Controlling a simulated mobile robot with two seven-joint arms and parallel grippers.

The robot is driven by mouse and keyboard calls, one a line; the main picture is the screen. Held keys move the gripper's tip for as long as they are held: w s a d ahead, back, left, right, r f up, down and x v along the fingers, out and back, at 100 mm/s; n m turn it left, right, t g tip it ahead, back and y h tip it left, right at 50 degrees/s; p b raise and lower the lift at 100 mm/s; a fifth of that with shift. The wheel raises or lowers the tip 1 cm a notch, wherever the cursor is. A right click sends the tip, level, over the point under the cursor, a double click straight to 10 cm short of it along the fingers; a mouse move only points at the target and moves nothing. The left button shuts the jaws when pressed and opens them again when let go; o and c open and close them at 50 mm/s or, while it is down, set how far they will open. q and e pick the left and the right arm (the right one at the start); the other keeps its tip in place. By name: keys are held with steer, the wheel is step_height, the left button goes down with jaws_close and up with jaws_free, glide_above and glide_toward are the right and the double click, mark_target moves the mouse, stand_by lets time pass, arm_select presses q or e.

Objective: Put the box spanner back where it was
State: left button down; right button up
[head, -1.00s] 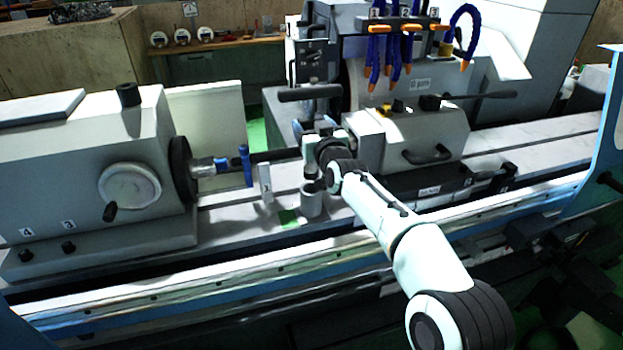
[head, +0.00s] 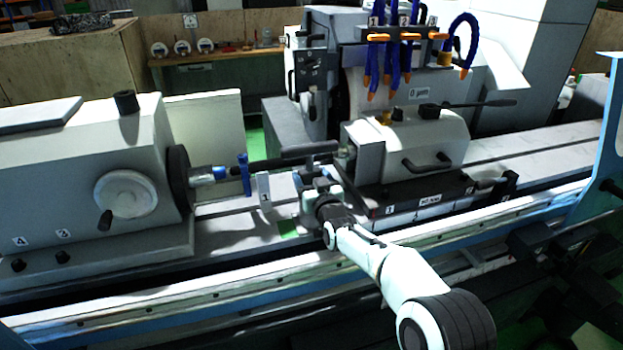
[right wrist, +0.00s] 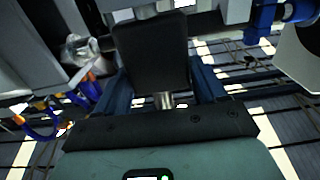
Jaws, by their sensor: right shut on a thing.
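The box spanner (head: 310,148) shows as a dark crossbar lying level above my right gripper, beside the grinder's centre line. My right gripper (head: 318,178) is shut on the spanner. In the right wrist view, the spanner's dark handle (right wrist: 150,50) sits between the blue fingers, with a short metal piece (right wrist: 163,101) below it. The grey upright cylinder (head: 308,211) on the machine table is mostly hidden by my right gripper. I cannot tell whether the spanner's lower end is inside it. My left gripper is not in view.
A white block marked 1 (head: 264,190) and a green patch (head: 288,228) lie left of the gripper. The workhead with its handwheel (head: 125,194) stands left, the tailstock (head: 425,140) right. Blue coolant hoses (head: 390,60) hang behind.

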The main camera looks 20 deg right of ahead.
steer(key=o, duration=1.6)
steer(key=shift+o, duration=0.2)
steer(key=shift+r, duration=0.1)
steer(key=shift+s+b, duration=0.3)
steer(key=shift+s, duration=0.2)
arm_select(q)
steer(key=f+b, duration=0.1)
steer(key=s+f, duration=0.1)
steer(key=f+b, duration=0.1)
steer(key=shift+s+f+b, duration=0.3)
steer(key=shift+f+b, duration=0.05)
arm_select(e)
steer(key=s, duration=1.1)
steer(key=shift+d, duration=0.25)
